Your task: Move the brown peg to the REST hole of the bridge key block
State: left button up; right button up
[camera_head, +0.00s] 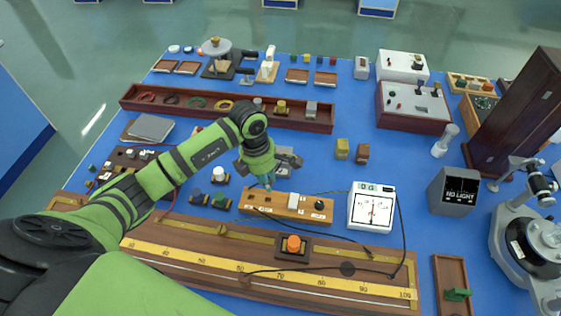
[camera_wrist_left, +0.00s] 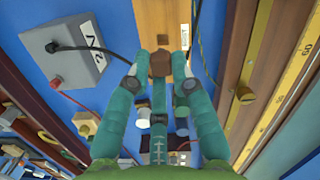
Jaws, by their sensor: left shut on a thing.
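The bridge key block (camera_head: 313,210) is a long tan wooden block near the middle of the bench, with a white part and a black knob toward its right end. My left gripper (camera_head: 267,182) is at its left part, fingers pointing down. In the left wrist view, the gripper (camera_wrist_left: 160,72) is shut on the brown peg (camera_wrist_left: 160,61), whose top shows between the fingertips. The block (camera_wrist_left: 155,14) lies beneath and beyond it, with a white label strip beside the peg. I cannot tell whether the peg is in a hole or just above the block.
A long wooden scale board (camera_head: 200,255) with an orange-knobbed slider lies in front. A white meter (camera_head: 371,207) stands right of the block, with black cables around it. Small knobbed pieces (camera_head: 220,176) stand to the left. A grey box (camera_wrist_left: 65,52) shows in the wrist view.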

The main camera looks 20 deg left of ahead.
pick_arm(q)
jog(key=shift+s+a+f+b, duration=0.1)
jog(key=shift+f+b, duration=0.35)
jog(key=shift+f, duration=0.15)
jog(key=shift+s+a+f+b, duration=0.1)
jog(key=shift+f+b, duration=0.3)
jog(key=shift+f, duration=0.2)
jog(key=shift+w+f+b, duration=0.1)
jog(key=shift+f+b, duration=0.4)
jog(key=shift+f, duration=0.25)
jog(key=shift+f+b, duration=0.35)
jog(key=shift+f, duration=0.15)
jog(key=shift+f+b, duration=0.85)
jog(key=shift+f, duration=0.05)
pick_arm(e)
jog(key=f, duration=0.1)
jog(key=s+a+f, duration=0.1)
jog(key=f, duration=0.1)
jog(key=s+a+f, duration=0.1)
jog(key=f, duration=0.1)
jog(key=shift+s, duration=0.15)
jog(key=shift+s+a, duration=0.1)
pick_arm(q)
jog(key=o, duration=1)
pick_arm(e)
jog(key=shift+a, duration=0.15)
